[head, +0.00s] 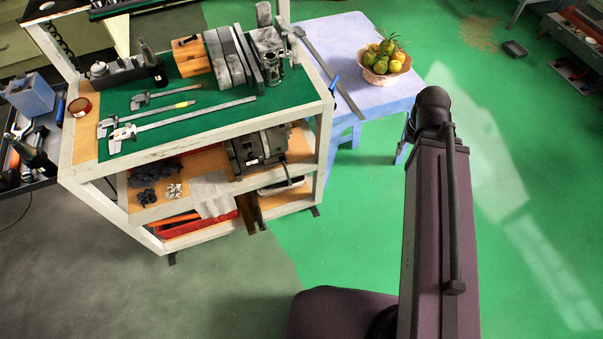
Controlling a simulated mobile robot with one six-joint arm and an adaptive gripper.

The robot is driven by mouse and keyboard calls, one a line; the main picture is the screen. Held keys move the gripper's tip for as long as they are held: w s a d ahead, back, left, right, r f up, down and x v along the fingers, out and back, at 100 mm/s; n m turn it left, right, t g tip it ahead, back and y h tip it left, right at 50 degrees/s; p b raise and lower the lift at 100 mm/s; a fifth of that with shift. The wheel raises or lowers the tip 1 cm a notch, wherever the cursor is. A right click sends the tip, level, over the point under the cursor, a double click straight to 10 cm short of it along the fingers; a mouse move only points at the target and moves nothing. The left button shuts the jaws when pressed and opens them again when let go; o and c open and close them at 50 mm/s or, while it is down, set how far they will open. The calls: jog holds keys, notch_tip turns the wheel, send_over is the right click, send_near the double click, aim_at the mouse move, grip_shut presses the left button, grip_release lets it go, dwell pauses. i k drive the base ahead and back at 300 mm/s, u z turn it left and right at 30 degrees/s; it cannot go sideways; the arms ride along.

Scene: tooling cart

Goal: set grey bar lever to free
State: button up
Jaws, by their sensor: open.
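A long, flat grey bar (329,71) runs slantwise beside the cart's right end, over the left part of the lavender-covered table. Its upper end is close to the cart's back right corner. I cannot tell whether it is the lever or just lies on the table, and no free mark is readable. A small blue-tipped piece (335,83) shows at the cart's right edge. On the lower shelf, a dark grey machine vise (258,147) has a thin handle bar. My gripper is not in view; only my dark arm shows at the right, well apart from the cart.
The white-framed cart (215,125) has a green top with calipers (180,116), grey blocks (225,60) and a wooden box (189,55). A fruit bowl (384,65) stands on the table (345,35). Green floor (340,220) in front right is clear.

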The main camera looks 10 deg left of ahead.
aim_at(281, 160)
jog(key=z, duration=0.75)
jog(key=k, duration=1.3)
jog(key=u, duration=0.8)
jog(key=i, duration=0.5)
jog(key=z, duration=0.1)
